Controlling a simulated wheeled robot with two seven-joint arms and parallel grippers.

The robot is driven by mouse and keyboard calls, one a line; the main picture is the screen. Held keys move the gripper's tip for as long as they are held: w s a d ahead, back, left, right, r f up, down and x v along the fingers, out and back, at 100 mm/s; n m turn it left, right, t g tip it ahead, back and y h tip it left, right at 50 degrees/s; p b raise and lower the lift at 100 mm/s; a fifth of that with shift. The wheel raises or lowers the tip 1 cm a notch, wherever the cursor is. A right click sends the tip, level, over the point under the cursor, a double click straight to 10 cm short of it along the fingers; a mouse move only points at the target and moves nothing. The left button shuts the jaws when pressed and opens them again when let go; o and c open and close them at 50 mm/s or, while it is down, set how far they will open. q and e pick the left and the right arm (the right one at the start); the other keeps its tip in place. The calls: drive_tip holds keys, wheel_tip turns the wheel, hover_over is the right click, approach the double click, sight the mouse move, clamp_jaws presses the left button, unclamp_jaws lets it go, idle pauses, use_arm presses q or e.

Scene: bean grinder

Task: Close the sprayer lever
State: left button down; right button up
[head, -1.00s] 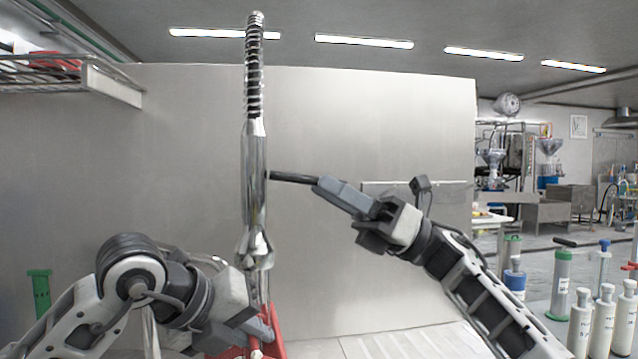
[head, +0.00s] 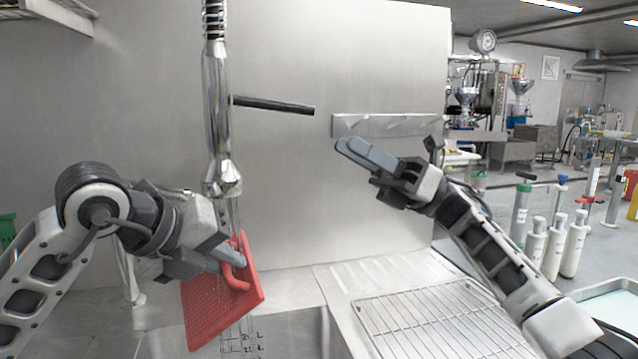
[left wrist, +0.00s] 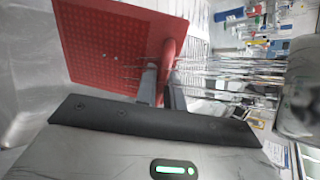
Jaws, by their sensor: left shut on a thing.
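The chrome sprayer (head: 217,120) hangs upright at left of centre in the head view. Its black lever (head: 272,105) sticks out to the right, nearly level. My right gripper (head: 342,148) is apart from the lever, below and right of its tip; its fingers look together and empty. My left gripper (head: 232,262) is shut on the handle of a red perforated plate (head: 205,308), held tilted under the sprayer. The plate (left wrist: 115,45) and its handle (left wrist: 172,62) also show in the left wrist view. Clear water-like streaks run down by the plate.
A metal back panel (head: 330,60) stands behind the sprayer, with a small rail (head: 385,124) on it. A wire rack (head: 430,325) lies on the counter at lower right. White bottles (head: 555,245) stand further right.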

idle(0.4)
clamp_jaws()
drive_tip(key=m+t+y, duration=0.2)
drive_tip(key=m+t, duration=1)
drive_tip(key=m, duration=0.1)
approach(275, 106)
drive_tip(key=a, duration=0.4)
drive_tip(key=shift+w+r, duration=0.35)
drive_tip(key=shift+r, duration=0.5)
drive_tip(key=shift+w+r, duration=0.35)
drive_tip(key=shift+r, duration=0.55)
